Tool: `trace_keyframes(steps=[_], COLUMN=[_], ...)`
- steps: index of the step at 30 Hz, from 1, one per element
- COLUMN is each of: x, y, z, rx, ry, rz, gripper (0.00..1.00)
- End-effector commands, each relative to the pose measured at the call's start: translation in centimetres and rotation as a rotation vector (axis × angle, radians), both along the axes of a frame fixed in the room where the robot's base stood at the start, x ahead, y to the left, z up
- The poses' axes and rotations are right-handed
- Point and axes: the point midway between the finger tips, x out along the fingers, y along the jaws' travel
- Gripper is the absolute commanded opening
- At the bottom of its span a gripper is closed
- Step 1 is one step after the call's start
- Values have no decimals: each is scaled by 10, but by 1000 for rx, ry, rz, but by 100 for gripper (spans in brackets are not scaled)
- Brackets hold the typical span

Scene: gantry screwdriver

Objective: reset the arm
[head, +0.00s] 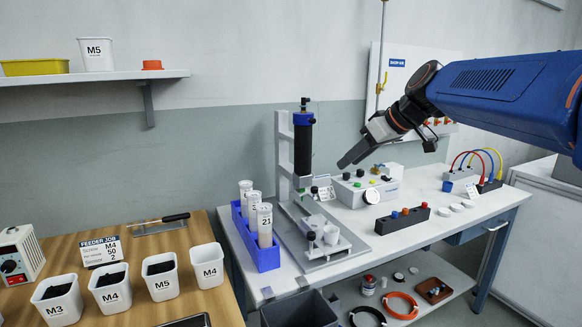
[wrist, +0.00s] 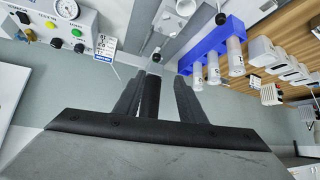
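My arm reaches in from the right in the head view. My gripper (head: 352,155) hangs tilted down to the left above the back of the white bench, just right of the black column of the press. The wrist view shows my gripper (wrist: 162,80) with its dark fingers apart and a gap between them. I see nothing clearly held. A dark upright shape stands beside the left finger; I cannot tell whether it is part of that finger.
The press (head: 303,150) stands close left of my gripper. A control box (head: 352,190) with coloured buttons sits below it. A blue rack (head: 262,258) of tubes, a dark block (head: 390,222) and white cups stand around. White bins (head: 160,284) are on the wooden table.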

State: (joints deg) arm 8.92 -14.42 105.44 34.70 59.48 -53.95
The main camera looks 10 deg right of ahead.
Motion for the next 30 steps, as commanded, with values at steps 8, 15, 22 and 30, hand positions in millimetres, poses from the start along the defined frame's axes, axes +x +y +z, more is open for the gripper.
trace_keyframes(steps=[8,15,22,30], x=[-93,-185,-263,-304], y=[2,-9,-26,-41], z=[-64,-140,-213,-257], rx=[-23,-59,-98,-120], ry=[141,255,319,340], rz=[-150,-329,-493,-595], gripper=[37,37,37,37])
